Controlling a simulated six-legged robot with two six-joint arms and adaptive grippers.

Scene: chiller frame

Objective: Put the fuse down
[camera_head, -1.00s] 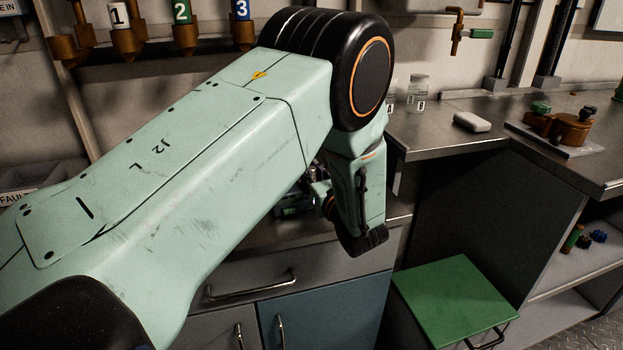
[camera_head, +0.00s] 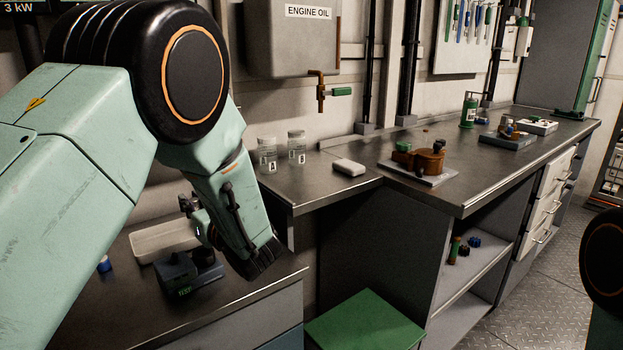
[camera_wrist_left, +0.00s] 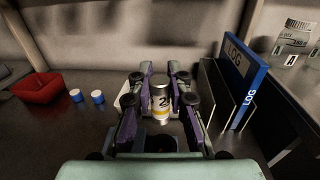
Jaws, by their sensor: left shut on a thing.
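The fuse (camera_wrist_left: 162,103) is a pale cylinder with a dark "2" on it and a yellow band low down. It stands roughly upright in the left wrist view, between the purple fingers of my left gripper (camera_wrist_left: 160,88), which is shut on it. I cannot tell whether its lower end touches anything. In the head view my left gripper (camera_head: 194,212) is mostly hidden behind its own wrist, above the left bench, and the fuse cannot be made out there. My right gripper is out of view.
A pale tray (camera_head: 150,243) and a dark device (camera_head: 178,274) are on the left bench near the gripper. The wrist view shows a red bowl (camera_wrist_left: 38,90), two blue-white small cylinders (camera_wrist_left: 75,96) and a blue LOG binder (camera_wrist_left: 249,98). Jars (camera_head: 267,157) stand on the higher bench.

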